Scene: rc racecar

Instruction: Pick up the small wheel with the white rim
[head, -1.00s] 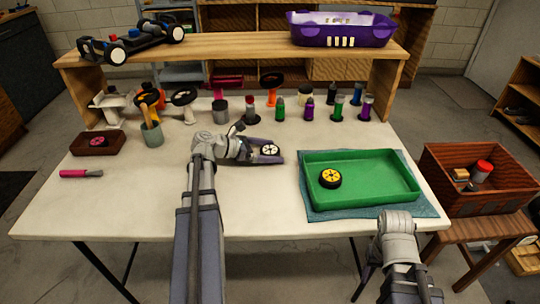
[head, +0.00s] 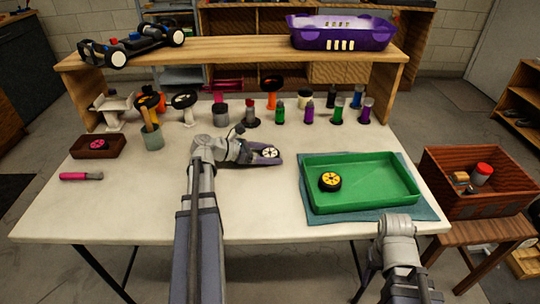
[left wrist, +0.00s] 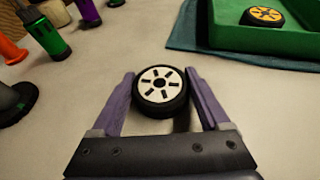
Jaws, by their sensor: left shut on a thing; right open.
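The small wheel with the white rim (head: 270,152) is a black tyre with a white spoked face. In the left wrist view the wheel (left wrist: 160,88) stands between the two purple fingers, its face toward the camera. My left gripper (head: 266,154) is shut on it, a finger against each side of the tyre. The wheel is at or just above the white table; I cannot tell whether it touches. My right gripper is mostly hidden behind its own arm at the lower right of the head view, where a dark finger (head: 364,284) shows off the table's front edge.
A green tray (head: 385,203) on a blue cloth holds a yellow-rimmed wheel (head: 330,181). Several bottles and stands line the table's back under a wooden shelf (head: 230,46). A small brown tray (head: 84,152) with a pink-rimmed wheel sits at left.

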